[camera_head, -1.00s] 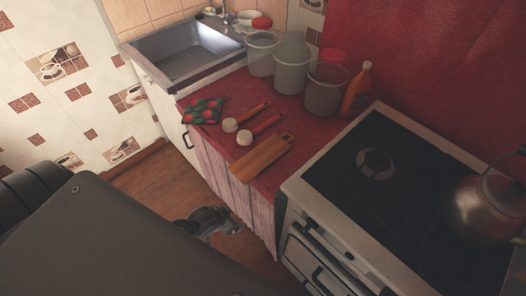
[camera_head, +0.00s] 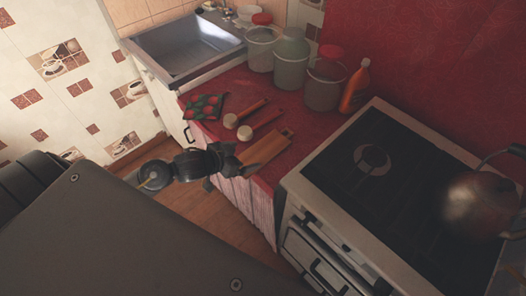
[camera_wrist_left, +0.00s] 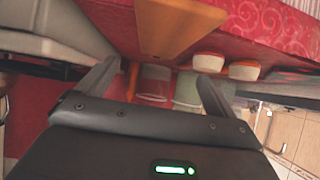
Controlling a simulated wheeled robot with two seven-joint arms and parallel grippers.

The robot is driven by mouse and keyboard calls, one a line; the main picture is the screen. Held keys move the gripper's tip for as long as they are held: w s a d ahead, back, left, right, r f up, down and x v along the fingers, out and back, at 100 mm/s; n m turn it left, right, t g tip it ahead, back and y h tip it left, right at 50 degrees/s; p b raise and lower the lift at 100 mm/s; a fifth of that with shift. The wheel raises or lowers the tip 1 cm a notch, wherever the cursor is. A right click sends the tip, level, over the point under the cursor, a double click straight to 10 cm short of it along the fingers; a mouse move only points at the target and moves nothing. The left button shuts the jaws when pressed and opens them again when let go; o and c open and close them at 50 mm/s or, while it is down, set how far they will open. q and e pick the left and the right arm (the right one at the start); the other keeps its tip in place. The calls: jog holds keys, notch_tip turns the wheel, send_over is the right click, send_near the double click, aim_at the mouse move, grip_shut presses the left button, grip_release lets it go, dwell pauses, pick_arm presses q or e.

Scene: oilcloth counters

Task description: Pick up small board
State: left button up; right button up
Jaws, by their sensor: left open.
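The small board (camera_head: 267,150) is a flat orange-brown wooden board on the red counter, its near end at the front edge. In the left wrist view the board (camera_wrist_left: 172,27) fills the upper middle. My left gripper (camera_head: 232,163) is at the near left end of the board in the head view, and it hides part of that end. In the left wrist view the left gripper (camera_wrist_left: 155,78) is open with nothing between its fingers. I cannot tell whether a finger touches the board. My right gripper is not in view.
Two pale-headed tools with wooden handles (camera_head: 245,132) lie beside the board, with a patterned cloth (camera_head: 203,107) beyond. Several jars (camera_head: 325,85) and an orange bottle (camera_head: 356,88) stand at the back. A stove (camera_head: 395,190) with a kettle (camera_head: 485,205) is at right, a sink (camera_head: 190,48) at left.

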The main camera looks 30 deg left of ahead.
aim_at(265, 149)
pick_arm(q)
jog(key=x, duration=0.5)
jog(key=shift+w+f, duration=0.1)
jog(key=shift+w, duration=0.15)
jog(key=x, duration=0.4)
jog(key=shift+w+f+p, duration=0.15)
jog(key=shift+w+p, duration=0.15)
jog(key=shift+s, duration=0.1)
jog(key=c, duration=0.8)
jog(key=shift+c, duration=0.3)
